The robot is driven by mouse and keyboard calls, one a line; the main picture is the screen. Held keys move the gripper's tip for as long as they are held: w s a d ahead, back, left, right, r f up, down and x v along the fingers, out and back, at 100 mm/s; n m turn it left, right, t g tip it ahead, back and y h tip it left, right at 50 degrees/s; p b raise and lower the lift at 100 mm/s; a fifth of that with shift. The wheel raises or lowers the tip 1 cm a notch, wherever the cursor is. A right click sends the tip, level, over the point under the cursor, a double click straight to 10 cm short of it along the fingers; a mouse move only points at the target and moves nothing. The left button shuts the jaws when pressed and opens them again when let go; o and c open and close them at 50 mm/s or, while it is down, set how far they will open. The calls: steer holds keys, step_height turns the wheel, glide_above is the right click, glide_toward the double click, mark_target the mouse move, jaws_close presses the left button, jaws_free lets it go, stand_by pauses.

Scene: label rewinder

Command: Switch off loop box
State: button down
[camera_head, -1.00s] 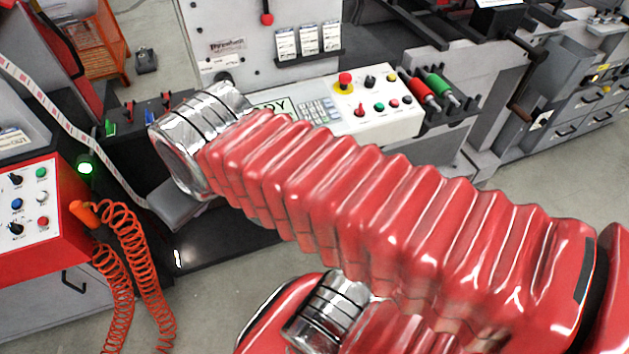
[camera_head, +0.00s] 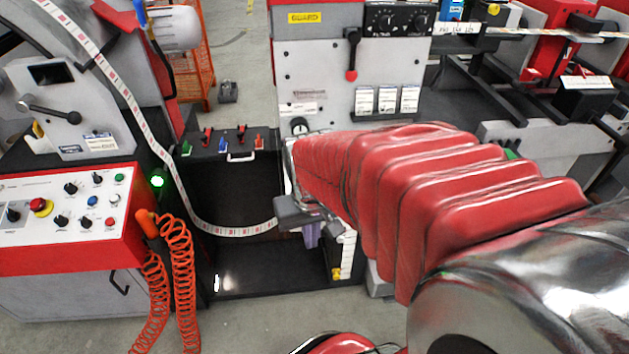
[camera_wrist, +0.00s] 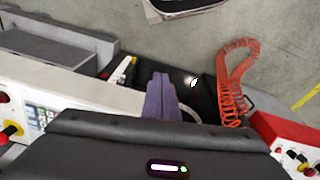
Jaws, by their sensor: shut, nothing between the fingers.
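The loop box (camera_head: 235,186) is the dark open bay between the two machines in the head view, with the white label web (camera_head: 228,229) sagging in a loop inside it. Along its top back edge stand small coloured levers: green (camera_head: 187,150), blue (camera_head: 222,147) and several red ones (camera_head: 259,141). A lit green lamp (camera_head: 157,181) sits at its left side. My gripper (camera_head: 311,237) hangs at the box's right side, its purple fingers pointing down. In the wrist view its fingers (camera_wrist: 160,97) are together and empty, over the dark box floor (camera_wrist: 202,92).
The red-sided control panel (camera_head: 75,205) stands left, with an orange coiled hose (camera_head: 178,260) beside it. A white upright machine panel (camera_head: 345,80) rises behind my arm. A yellow-tipped part (camera_head: 336,273) is close below my gripper. Floor is open in front.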

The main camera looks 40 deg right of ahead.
steer(key=s+d+f+m+g, duration=0.1)
steer(key=s+d+f+m, duration=0.15)
steer(key=d+f, duration=0.8)
steer(key=s+d+f+m+g, duration=0.1)
steer(key=d+f+m, duration=0.2)
steer(key=d+f, duration=0.75)
steer(key=s+d+f+m+t, duration=0.1)
steer(key=f+m, duration=0.1)
steer(key=f, duration=0.7)
steer(key=s+d+f+m+t+h, duration=0.1)
steer(key=s+d+f+m+t, duration=0.15)
steer(key=f, duration=0.55)
steer(key=s+d+f+m+t, duration=0.1)
steer(key=f+m, duration=0.2)
steer(key=f, duration=0.6)
steer(key=w+d+r+m+t+h, duration=0.5)
steer(key=w+m+t, duration=0.2)
steer(key=w, duration=0.1)
steer(key=shift+w+r, duration=0.3)
steer(key=shift+w, duration=0.05)
steer(key=shift+d+t, duration=0.1)
steer(key=shift+t, duration=0.15)
